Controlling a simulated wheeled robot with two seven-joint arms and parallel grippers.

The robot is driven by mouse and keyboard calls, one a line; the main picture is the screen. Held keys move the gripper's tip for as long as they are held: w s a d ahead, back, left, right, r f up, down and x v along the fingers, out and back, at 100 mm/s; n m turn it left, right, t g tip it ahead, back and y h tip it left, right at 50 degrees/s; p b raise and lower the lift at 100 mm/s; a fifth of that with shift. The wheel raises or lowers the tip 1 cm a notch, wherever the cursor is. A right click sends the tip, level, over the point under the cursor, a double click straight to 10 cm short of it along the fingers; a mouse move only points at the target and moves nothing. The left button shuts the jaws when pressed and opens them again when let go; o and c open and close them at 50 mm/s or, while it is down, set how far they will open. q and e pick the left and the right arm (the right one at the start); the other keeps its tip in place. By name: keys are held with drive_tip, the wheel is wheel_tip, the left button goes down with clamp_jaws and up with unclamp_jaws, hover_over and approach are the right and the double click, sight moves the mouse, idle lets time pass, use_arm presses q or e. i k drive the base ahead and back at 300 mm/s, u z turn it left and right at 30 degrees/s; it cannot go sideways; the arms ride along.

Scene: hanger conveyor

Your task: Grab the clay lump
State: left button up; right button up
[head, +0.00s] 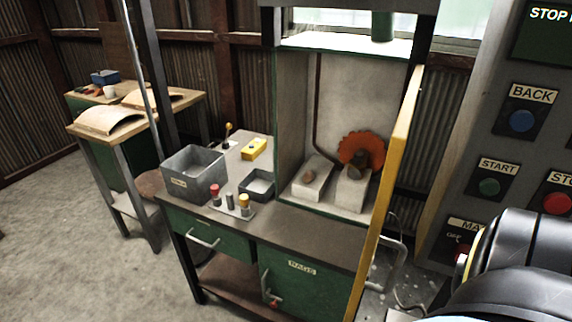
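A small brown lump (309,176), which looks like the clay lump, sits on a pale block inside the open-fronted cabinet (292,110) on the green workbench. It is left of an orange toothed disc (362,152) mounted on another pale block. Part of my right arm shows large at the lower right, but its gripper is out of the picture. My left arm and gripper are not in view.
A yellow-edged door (386,190) stands open at the cabinet's right side. The bench (300,237) holds a grey bin (194,172), a small dark tray (257,184), a rack of knobbed pieces (230,204) and a yellow box (253,148). A button panel (520,150) rises at right.

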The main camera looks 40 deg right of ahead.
sight(309, 176)
drive_tip(key=i, duration=0.35)
drive_tip(key=z, duration=1.75)
drive_tip(key=k, duration=0.5)
drive_tip(key=u, duration=1.55)
drive_tip(key=i, duration=1.6)
drive_tip(key=z, duration=0.7)
